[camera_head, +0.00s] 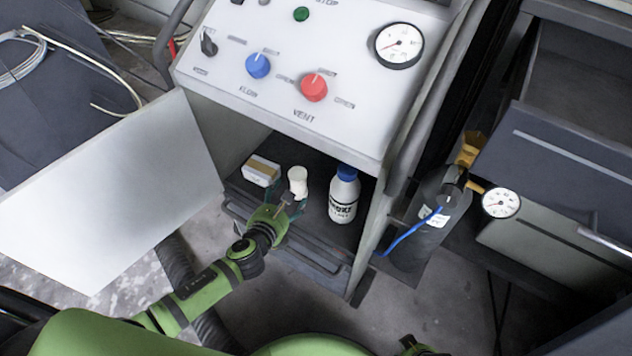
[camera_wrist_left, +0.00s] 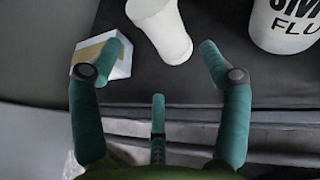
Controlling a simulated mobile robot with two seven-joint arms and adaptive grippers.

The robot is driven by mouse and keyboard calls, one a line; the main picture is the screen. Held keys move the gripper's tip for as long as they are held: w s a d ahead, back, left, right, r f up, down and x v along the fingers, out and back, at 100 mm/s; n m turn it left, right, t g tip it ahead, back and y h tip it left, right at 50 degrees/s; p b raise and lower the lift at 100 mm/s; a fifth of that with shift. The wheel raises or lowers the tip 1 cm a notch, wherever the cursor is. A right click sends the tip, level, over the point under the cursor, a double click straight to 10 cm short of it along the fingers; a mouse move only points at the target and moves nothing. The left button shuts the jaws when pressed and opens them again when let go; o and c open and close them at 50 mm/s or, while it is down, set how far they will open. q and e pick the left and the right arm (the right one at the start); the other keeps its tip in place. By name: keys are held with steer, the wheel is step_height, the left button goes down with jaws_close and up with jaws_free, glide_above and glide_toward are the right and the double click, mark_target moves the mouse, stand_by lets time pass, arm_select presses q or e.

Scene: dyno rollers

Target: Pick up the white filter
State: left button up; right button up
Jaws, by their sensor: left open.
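The white filter (camera_head: 298,180) is a small white cylinder standing on the dark shelf inside the open cabinet. In the left wrist view the white filter (camera_wrist_left: 160,30) lies ahead of and between the spread fingers. My left gripper (camera_head: 291,199) reaches in at the shelf's front edge, just short of the filter. In the left wrist view my left gripper (camera_wrist_left: 162,65) is open and empty, its teal fingers apart on both sides. I see no contact with the filter. My right gripper is not identifiable in these views.
A small white and tan box (camera_head: 261,171) stands left of the filter, close to one finger. A white bottle with a blue cap (camera_head: 344,196) stands to the right. The cabinet door (camera_head: 115,195) hangs open at left. A black cylinder with a gauge (camera_head: 437,215) stands right of the cabinet.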

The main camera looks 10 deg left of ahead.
mark_target(292, 185)
arm_select(q)
steer(key=shift+w+d+r+m, duration=0.2)
steer(key=shift+w+d+m, duration=0.1)
steer(key=shift+w, duration=0.5)
steer(key=x, duration=0.1)
steer(key=b+x, duration=0.1)
steer(key=x, duration=0.2)
steer(key=shift+w+a+r+b, duration=0.1)
steer(key=shift+w+r+b, duration=0.1)
steer(key=shift+w+b, duration=0.15)
steer(key=shift+w+f, duration=0.2)
steer(key=shift+w, duration=0.35)
arm_select(e)
steer(key=shift+w+a+r, duration=0.1)
steer(key=shift+w+r, duration=0.25)
steer(key=shift+r, duration=0.4)
steer(key=shift+w+r, duration=0.4)
steer(key=shift+r, duration=0.4)
steer(key=shift+w+a+r, duration=0.1)
steer(key=shift+w+r, duration=0.25)
steer(key=shift+r, duration=0.4)
arm_select(q)
steer(key=c, duration=1)
